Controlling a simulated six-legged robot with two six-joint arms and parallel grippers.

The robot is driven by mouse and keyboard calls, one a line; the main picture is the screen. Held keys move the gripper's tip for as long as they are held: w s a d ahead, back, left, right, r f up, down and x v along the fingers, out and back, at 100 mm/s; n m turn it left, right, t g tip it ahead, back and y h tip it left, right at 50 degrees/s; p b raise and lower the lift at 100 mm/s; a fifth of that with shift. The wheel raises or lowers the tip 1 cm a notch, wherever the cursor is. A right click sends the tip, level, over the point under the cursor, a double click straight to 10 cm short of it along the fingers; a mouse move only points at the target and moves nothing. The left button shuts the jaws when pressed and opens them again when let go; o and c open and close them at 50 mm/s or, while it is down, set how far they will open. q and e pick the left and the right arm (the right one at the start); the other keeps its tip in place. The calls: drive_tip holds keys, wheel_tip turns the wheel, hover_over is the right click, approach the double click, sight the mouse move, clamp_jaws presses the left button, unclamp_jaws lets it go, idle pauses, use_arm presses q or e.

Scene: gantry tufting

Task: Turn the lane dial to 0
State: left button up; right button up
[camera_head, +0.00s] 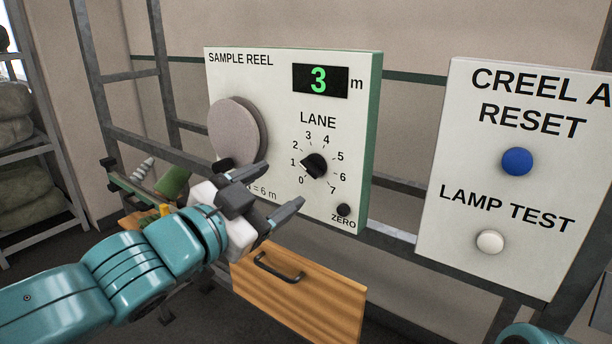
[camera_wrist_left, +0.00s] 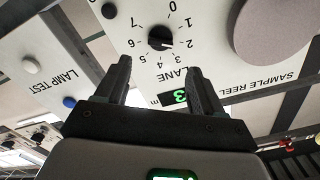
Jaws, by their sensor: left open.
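The lane dial (camera_head: 314,166) is a black round knob on the white SAMPLE REEL panel (camera_head: 282,98), ringed by numbers 0 to 7. Its pale mark faces left, around 1 or 2; I cannot tell exactly which. The dial also shows upside down in the left wrist view (camera_wrist_left: 160,38). My left gripper (camera_head: 278,187) is open and empty, its fingers toward the panel, just left of and below the dial in the head view. In the wrist view the dial lies beyond the fingertips (camera_wrist_left: 160,66), apart from them. My right gripper is out of view.
The display (camera_head: 320,81) reads 3 m. A round reel disc (camera_head: 235,130) stands out left of the dial; a small ZERO button (camera_head: 343,210) is below right. A wooden drawer (camera_head: 315,300) is underneath. A second panel (camera_head: 450,140) has blue (camera_head: 517,161) and white (camera_head: 490,242) buttons.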

sight(309, 169)
use_arm(q)
drive_tip(key=x, duration=0.8)
drive_tip(key=shift+w+d, duration=0.2)
drive_tip(key=shift+w, duration=0.1)
drive_tip(key=shift+p, duration=0.3)
drive_tip(key=c, duration=1.1)
